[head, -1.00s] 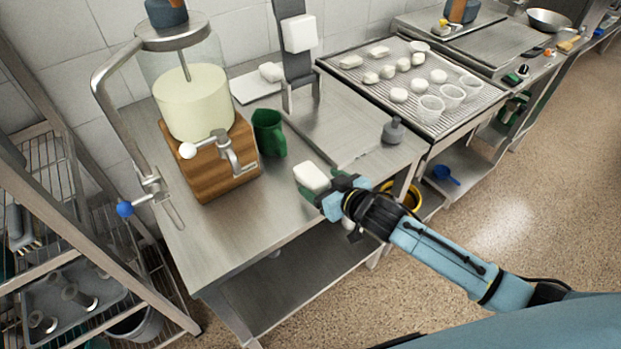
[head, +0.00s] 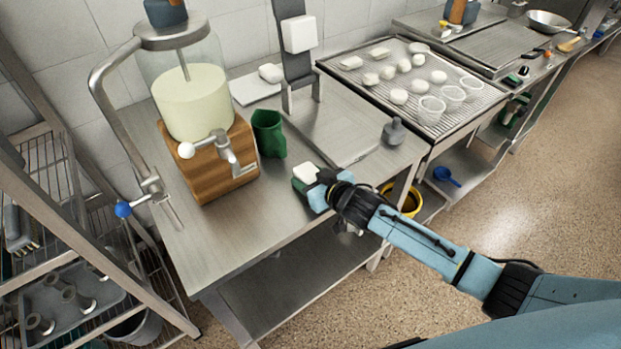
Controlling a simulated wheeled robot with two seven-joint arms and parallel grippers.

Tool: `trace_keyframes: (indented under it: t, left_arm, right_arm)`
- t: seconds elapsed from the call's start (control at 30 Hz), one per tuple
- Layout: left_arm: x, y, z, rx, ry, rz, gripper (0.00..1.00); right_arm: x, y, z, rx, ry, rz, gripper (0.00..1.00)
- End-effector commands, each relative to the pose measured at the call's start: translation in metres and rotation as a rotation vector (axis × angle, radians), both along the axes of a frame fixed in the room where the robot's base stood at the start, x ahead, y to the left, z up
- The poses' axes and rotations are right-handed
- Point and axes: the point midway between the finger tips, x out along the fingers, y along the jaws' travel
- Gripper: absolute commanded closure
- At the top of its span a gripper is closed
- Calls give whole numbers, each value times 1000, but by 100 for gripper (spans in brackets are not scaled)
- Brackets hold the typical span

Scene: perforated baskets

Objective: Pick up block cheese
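The block cheese (head: 305,172) is a small white block on the steel table, near its front edge. My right gripper (head: 309,181) is at the block, coming from the lower right. Its fingers reach around the block and hide its near and right parts. I cannot tell whether the fingers press on the block or whether it is clear of the table. My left gripper is out of view.
A green pitcher (head: 268,134) stands behind the block, beside a glass dispenser on a wooden base (head: 205,165). A grey weight-like object (head: 394,132) stands to the right. A rack (head: 405,62) holds several white pieces and clear cups. Bare table (head: 235,225) lies at front left.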

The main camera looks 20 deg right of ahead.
Motion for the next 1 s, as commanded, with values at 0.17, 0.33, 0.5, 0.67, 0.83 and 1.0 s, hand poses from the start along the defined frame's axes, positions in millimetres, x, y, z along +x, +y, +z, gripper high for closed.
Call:
trace_keyframes:
  t: [0.17,0.33,0.5,0.67,0.83,1.0]
  left_arm:
    - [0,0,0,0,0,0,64]
    - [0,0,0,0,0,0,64]
    - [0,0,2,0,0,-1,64]
    - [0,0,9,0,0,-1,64]
    - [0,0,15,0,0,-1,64]
    - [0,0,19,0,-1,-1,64]
  right_arm:
    - [0,0,0,0,0,0,71]
    - [0,0,1,1,-2,0,78]
    - [0,0,7,0,-3,0,78]
    - [1,0,34,1,-6,2,78]
    - [1,-1,70,1,-6,0,78]
    - [1,0,93,1,-5,0,78]
